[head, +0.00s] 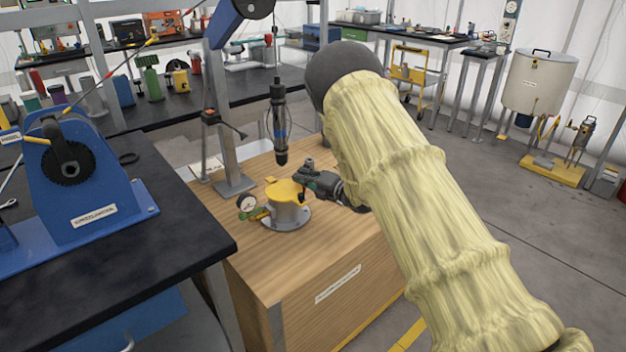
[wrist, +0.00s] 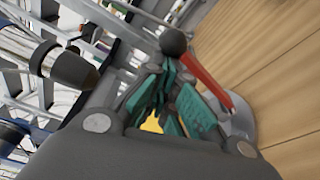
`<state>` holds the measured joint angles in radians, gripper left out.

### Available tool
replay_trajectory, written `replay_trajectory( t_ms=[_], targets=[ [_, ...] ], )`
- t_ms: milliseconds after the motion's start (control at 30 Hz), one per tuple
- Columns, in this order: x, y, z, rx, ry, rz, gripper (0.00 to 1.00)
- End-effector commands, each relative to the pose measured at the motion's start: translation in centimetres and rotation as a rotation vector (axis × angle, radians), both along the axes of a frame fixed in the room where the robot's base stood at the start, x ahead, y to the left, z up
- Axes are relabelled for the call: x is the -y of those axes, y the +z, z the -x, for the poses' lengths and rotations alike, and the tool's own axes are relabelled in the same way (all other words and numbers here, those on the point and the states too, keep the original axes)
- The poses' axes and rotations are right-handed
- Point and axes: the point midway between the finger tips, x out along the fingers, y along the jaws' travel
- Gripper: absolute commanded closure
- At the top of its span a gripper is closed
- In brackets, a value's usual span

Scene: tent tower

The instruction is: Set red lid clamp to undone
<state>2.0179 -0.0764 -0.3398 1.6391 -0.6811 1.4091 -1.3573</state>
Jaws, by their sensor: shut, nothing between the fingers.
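A small metal pot (head: 287,213) with a yellow lid (head: 284,191) stands on the wooden bench. In the wrist view a red lever (wrist: 207,76), apparently the red lid clamp, slants beside my fingers, with a dark round knob (wrist: 174,41) at its upper end. My gripper (head: 308,178) is at the right side of the lid, low over the pot. In the wrist view my gripper (wrist: 165,78) is shut and empty, its fingertips just below the knob; I cannot tell if they touch. The clamp is not clearly visible in the head view, and its base is partly hidden by my fingers.
A pressure gauge (head: 246,204) sits at the pot's left. A dark hanging tool (head: 279,125) and a grey stand (head: 233,160) are behind the pot. A black table with a blue machine (head: 85,180) is at left. The front of the wooden bench (head: 300,262) is clear.

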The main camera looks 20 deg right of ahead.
Motion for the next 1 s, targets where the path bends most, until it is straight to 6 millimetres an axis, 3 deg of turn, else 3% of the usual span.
replay_trajectory(
  t_ms=[100, 500, 1000],
  targets=[
    [0.1, -0.1, -0.6, -0.033, 0.008, -0.077, 1.00],
    [2.2, -0.2, -1.5, -0.034, 0.008, -0.077, 1.00],
    [2.7, -0.2, -1.8, -0.034, 0.008, -0.077, 1.00]
  ],
)
